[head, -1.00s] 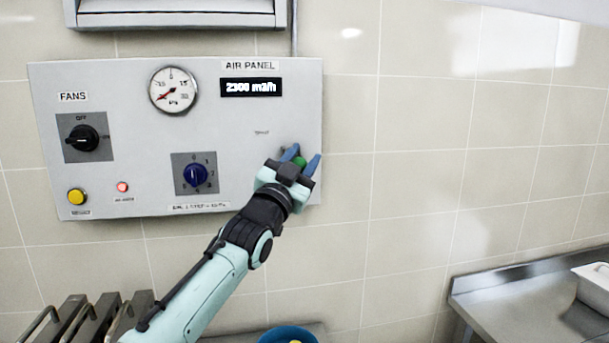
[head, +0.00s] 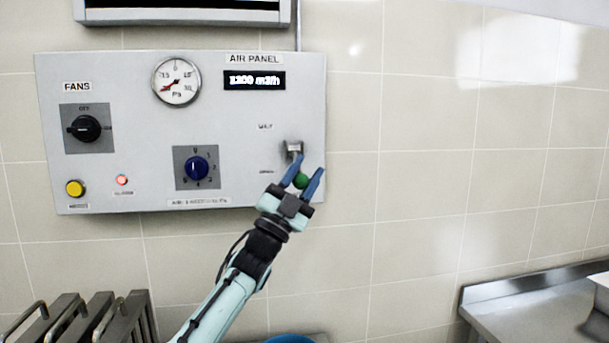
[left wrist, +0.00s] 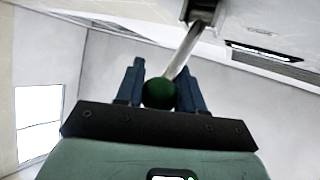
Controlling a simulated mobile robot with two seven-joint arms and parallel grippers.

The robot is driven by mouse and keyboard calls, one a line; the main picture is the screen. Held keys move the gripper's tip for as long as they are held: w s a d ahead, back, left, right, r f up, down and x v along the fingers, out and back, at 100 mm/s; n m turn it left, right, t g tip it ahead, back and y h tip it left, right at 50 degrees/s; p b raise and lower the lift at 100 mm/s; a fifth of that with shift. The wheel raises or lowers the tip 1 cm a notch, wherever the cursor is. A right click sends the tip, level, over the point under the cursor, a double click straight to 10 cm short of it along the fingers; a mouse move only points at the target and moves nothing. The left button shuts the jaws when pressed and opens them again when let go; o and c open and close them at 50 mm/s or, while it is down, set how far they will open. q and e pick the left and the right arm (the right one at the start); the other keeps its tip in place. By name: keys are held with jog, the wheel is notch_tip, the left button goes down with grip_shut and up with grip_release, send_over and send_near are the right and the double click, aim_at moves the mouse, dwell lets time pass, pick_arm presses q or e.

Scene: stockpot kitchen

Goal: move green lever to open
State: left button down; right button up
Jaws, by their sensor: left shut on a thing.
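The green lever has a round green knob (head: 300,181) on a metal stem that comes from a small metal mount (head: 293,148) on the air panel (head: 120,187). My left gripper (head: 305,178) has its two blue fingers on either side of the knob, at the panel's lower right. In the left wrist view the green knob (left wrist: 158,94) sits between the fingers of the left gripper (left wrist: 160,88), with the bare stem (left wrist: 184,52) running up to the mount. The left gripper is shut on the knob. My right gripper is not in view.
The panel also carries a black fans knob (head: 86,128), a blue dial (head: 196,168), a yellow button (head: 75,188), a gauge (head: 176,81) and a display (head: 254,80). A steel counter (head: 530,315) stands at the lower right. Tiled wall beside the panel is clear.

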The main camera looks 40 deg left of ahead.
pick_arm(q)
jog(key=shift+w+f, duration=0.15)
jog(key=shift+f, duration=0.05)
jog(key=c, duration=0.9)
grip_release()
jog(key=shift+o, duration=0.9)
jog(key=shift+w+a, duration=0.1)
jog(key=shift+w, duration=0.05)
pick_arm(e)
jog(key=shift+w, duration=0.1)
pick_arm(q)
jog(key=shift+s+f, duration=0.1)
jog(key=shift+s, duration=0.2)
jog(key=b+v, duration=0.5)
jog(key=v, duration=0.8)
jog(key=shift+b, duration=0.35)
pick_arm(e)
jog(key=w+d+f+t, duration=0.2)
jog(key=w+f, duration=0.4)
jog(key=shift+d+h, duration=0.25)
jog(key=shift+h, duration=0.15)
